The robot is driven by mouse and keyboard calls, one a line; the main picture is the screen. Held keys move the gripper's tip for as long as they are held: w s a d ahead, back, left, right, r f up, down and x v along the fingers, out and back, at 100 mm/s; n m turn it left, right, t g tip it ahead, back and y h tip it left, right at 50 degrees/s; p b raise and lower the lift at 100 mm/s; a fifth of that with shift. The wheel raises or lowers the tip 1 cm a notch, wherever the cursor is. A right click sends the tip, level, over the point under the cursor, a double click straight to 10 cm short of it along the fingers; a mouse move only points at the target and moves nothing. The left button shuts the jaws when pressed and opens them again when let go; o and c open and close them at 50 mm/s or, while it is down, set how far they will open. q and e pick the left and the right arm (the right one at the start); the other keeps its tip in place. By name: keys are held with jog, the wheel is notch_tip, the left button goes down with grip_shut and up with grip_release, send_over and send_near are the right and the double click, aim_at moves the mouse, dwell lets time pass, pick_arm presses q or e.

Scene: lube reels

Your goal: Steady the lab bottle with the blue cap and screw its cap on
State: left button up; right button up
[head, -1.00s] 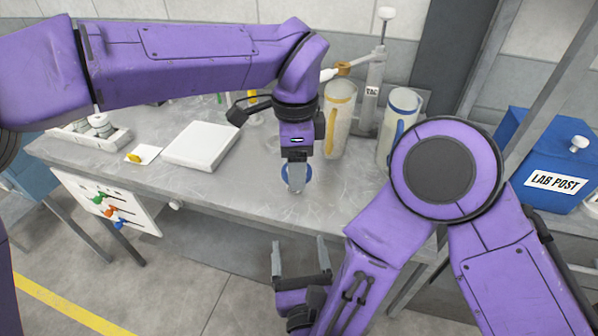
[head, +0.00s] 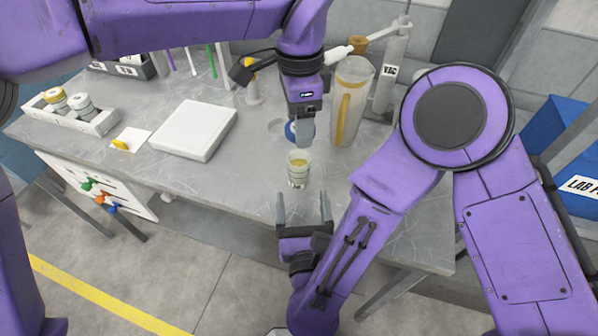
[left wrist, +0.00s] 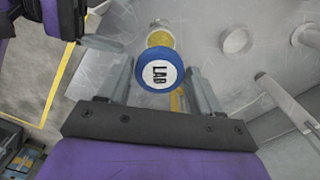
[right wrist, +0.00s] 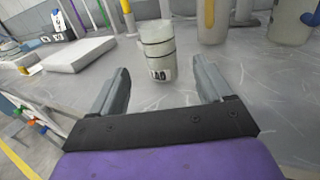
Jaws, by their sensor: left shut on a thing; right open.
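The lab bottle (head: 298,172) is a small clear jar with yellowish contents, standing uncapped on the bench. My left gripper (head: 304,140) is shut on the blue cap (head: 292,132), which is lifted off the bottle. In the left wrist view the cap (left wrist: 160,71) shows the word LAB between the fingers, with the bottle (left wrist: 160,38) partly hidden behind it. My right gripper (head: 303,200) is open and empty at the bench's front edge. In the right wrist view the bottle (right wrist: 158,50) stands ahead, between and beyond the open fingers, its LAB label facing them.
A white flat-topped block (head: 195,130) and a tray of jars (head: 72,122) lie to the left. A tall clear jug (head: 350,100) and a VAC stand (head: 392,65) stand behind right. The bench (head: 235,185) is bare around the bottle.

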pick_arm(q)
jog(key=shift+a, duration=0.1)
pick_arm(e)
jog(key=w, duration=0.7)
jog(key=w+a, duration=0.1)
jog(key=w, duration=0.3)
grip_shut()
pick_arm(q)
send_over(298, 151)
jog(key=s, duration=0.2)
jog(key=shift+f, duration=2.55)
pick_arm(e)
jog(key=shift+d, duration=0.1)
pick_arm(q)
jog(key=shift+f, duration=0.85)
jog(key=shift+f, duration=0.6)
